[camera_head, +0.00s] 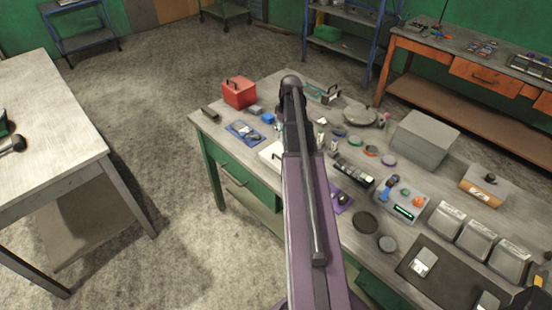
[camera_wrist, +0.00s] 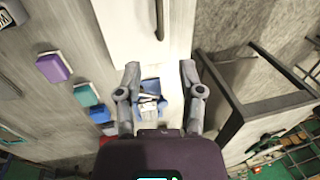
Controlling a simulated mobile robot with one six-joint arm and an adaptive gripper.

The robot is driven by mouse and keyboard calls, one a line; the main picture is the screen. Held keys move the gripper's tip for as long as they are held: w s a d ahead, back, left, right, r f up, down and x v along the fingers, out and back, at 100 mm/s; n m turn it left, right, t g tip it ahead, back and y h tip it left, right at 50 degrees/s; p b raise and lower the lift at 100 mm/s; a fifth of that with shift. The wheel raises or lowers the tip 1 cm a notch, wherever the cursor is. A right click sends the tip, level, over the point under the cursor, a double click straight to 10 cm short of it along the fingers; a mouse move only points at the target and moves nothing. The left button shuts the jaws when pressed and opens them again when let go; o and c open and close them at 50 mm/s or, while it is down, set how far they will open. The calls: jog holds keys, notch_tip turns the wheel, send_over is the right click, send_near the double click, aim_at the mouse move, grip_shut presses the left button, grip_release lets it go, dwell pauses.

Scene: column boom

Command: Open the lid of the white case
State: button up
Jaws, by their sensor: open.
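The white case (camera_head: 271,154) lies near the left edge of the workbench in the head view, partly hidden behind my arm. In the wrist view a broad white surface with a dark bar on it, which looks like the case (camera_wrist: 125,35), fills the upper middle. My gripper (camera_wrist: 160,67) is open, its two fingers apart over the near end of this white surface. Nothing is held between them. I cannot tell how high the fingertips are above it. The case looks shut. In the head view my arm hides the gripper.
A blue tray (camera_head: 246,133) with small items lies beside the case; it also shows between the fingers (camera_wrist: 152,112). A red box (camera_head: 240,92) stands at the bench's far left. Small parts and a grey box (camera_head: 424,139) crowd the right side.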

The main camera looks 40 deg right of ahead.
jog(key=b, duration=0.9)
send_over(278, 153)
jog(key=s+a, duration=0.3)
jog(key=s, duration=0.1)
jog(key=shift+s+a+f, duration=0.1)
jog(key=shift+a+f, duration=0.05)
jog(key=shift+f, duration=4.85)
grip_shut()
